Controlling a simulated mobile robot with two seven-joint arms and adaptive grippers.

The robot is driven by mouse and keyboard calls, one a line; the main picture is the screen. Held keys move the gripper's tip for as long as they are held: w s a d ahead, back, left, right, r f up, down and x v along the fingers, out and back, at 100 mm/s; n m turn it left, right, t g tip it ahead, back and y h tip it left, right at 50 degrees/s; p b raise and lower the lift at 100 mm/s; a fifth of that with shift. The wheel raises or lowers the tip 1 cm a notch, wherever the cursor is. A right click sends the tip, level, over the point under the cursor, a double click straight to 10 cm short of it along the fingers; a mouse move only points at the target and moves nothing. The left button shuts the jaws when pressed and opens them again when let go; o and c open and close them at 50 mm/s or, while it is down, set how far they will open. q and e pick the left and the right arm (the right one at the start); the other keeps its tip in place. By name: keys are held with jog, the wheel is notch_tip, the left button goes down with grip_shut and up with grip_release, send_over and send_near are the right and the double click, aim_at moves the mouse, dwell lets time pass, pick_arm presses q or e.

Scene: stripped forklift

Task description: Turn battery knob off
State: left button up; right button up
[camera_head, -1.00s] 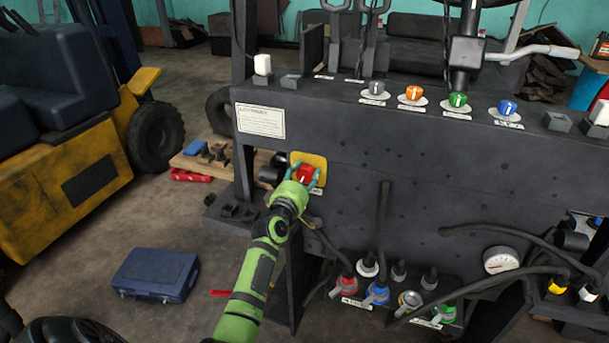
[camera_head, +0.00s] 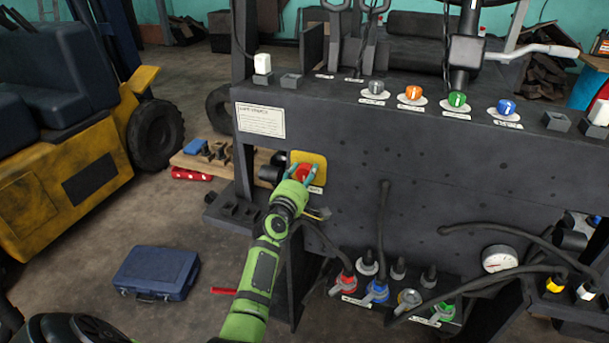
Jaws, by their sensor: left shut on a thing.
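The red battery knob (camera_head: 304,173) sits on a yellow plate (camera_head: 318,161) at the left of the dark front panel. My left gripper (camera_head: 302,174) is shut on the knob, with its teal fingers on either side of it. The green wrist hides the lower left part of the knob and plate. A small white label shows at the plate's lower right. My right gripper does not show clearly enough to be told.
Grey, orange, green and blue knobs (camera_head: 457,100) line the panel's top ledge. Hoses and coloured connectors (camera_head: 377,291) crowd the lower panel, beside a round gauge (camera_head: 499,259). A blue case (camera_head: 156,273) lies on the floor at left, near a yellow forklift (camera_head: 62,185).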

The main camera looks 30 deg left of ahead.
pick_arm(q)
jog(key=shift+a+r, duration=0.15)
jog(key=shift+r, duration=0.05)
jog(key=o, duration=1.1)
jog(key=shift+o, duration=0.2)
jog(key=shift+f, duration=0.15)
jog(key=shift+s+d+f, duration=0.1)
jog(key=shift+s+d, duration=0.2)
jog(key=shift+s, duration=0.25)
jog(key=v, duration=1.1)
jog(key=shift+a, duration=0.25)
